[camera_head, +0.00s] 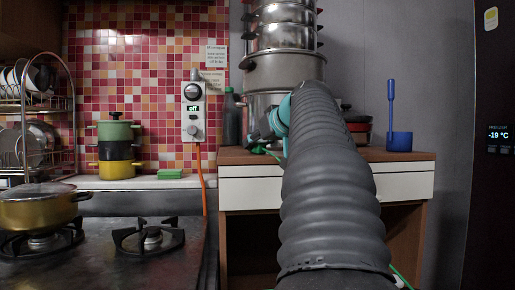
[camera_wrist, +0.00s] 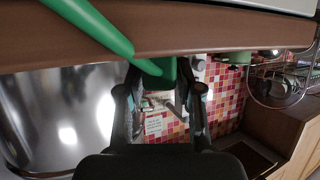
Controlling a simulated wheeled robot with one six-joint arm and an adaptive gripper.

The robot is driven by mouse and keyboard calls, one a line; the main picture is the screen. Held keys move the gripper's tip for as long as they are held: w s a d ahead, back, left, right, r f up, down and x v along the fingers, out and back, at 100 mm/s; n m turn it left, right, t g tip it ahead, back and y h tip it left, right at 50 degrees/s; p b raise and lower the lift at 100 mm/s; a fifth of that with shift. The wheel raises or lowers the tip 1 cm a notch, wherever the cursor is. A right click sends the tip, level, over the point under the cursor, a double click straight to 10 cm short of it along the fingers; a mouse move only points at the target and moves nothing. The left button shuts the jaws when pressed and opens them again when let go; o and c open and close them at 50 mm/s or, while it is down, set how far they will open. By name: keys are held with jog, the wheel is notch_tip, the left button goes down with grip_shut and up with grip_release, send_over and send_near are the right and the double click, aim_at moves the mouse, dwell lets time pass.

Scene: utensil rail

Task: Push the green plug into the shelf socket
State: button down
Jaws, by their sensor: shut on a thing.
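My gripper (camera_wrist: 160,88) is closed around the green plug (camera_wrist: 158,67), seen between its two dark fingers in the wrist view. A thick green cable (camera_wrist: 95,22) runs from the plug to the upper left of that view. In the head view my gripper (camera_head: 268,132) is partly hidden behind my grey arm, over the left part of the wooden cabinet top. A little green (camera_head: 262,151) shows below it there. I cannot make out the shelf socket in either view; the plug's front end is also hidden.
A steel pot stack (camera_head: 284,68) stands just behind my gripper, with a dark bottle (camera_head: 230,115) to its left. A white wall unit (camera_head: 193,112) reading "off" has an orange cable (camera_head: 202,180). A blue holder (camera_head: 399,141) stands right; the cabinet top (camera_head: 408,154) has some room there.

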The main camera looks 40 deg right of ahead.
jog(key=shift+r, duration=0.15)
jog(key=shift+r, duration=0.55)
jog(key=r, duration=0.1)
jog(key=r+p, duration=0.1)
jog(key=r, duration=0.1)
jog(key=shift+s+d+r+p, duration=0.25)
jog(key=shift+s+d+p, duration=0.05)
jog(key=s+d+r, duration=0.6)
jog(key=s, duration=0.3)
jog(key=shift+p, duration=0.3)
jog(key=shift+s+a+r, duration=0.1)
jog(key=c, duration=1.3)
grip_release()
jog(key=c, duration=0.6)
